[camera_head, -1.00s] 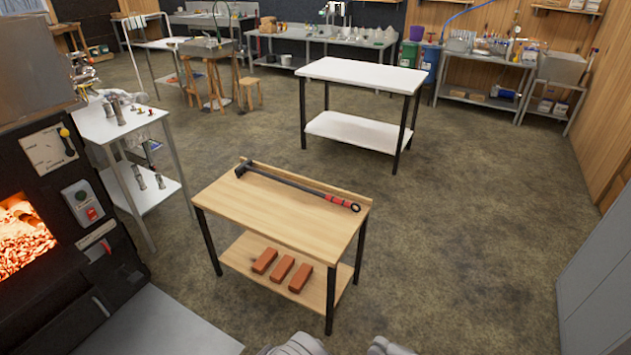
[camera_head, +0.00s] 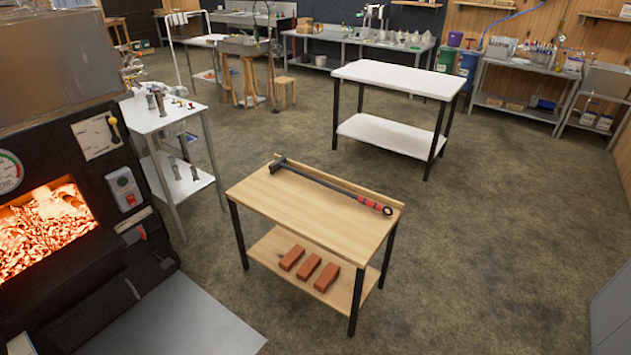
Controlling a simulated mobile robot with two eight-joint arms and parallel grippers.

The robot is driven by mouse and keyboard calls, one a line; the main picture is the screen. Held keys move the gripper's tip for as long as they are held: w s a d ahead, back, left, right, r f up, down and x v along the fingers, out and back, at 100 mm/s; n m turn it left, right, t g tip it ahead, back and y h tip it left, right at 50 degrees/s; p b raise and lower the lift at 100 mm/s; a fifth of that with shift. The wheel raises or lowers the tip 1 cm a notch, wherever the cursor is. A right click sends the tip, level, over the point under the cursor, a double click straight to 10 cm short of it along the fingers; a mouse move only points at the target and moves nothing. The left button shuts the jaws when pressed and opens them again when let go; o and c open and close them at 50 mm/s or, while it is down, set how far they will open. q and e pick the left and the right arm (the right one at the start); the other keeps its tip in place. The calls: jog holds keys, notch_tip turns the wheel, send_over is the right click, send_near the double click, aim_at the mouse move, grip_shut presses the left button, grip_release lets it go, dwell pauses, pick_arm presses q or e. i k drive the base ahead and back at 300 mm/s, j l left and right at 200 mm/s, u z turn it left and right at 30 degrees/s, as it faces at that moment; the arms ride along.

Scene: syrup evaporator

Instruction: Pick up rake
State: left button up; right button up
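The rake (camera_head: 330,184) lies on top of a small wooden table (camera_head: 300,218) in the middle of the view. It has a long dark shaft, a dark head (camera_head: 278,165) at the left end and a red grip with a ring (camera_head: 375,204) at the right end. It lies along the table's back edge, near a low raised wooden lip. Nothing is holding it. Neither of my grippers shows in the head view.
Several orange-red bricks (camera_head: 308,267) lie on the table's lower shelf. A furnace with a glowing opening (camera_head: 45,228) stands at the left. A white-topped table (camera_head: 398,78) stands behind. A white side table (camera_head: 165,112) stands left. Floor (camera_head: 490,250) to the right is clear.

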aim_at(281, 163)
jog(key=i+j, duration=0.2)
jog(key=i, duration=0.25)
jog(key=i+j, duration=0.25)
jog(key=i, duration=0.2)
jog(key=i+j, duration=0.2)
jog(key=i, duration=0.3)
jog(key=i+j+u, duration=0.1)
jog(key=i+j, duration=0.15)
jog(key=i, duration=0.2)
jog(key=i+j, duration=0.2)
jog(key=i, duration=0.25)
jog(key=i+j, duration=0.2)
jog(key=i, duration=0.25)
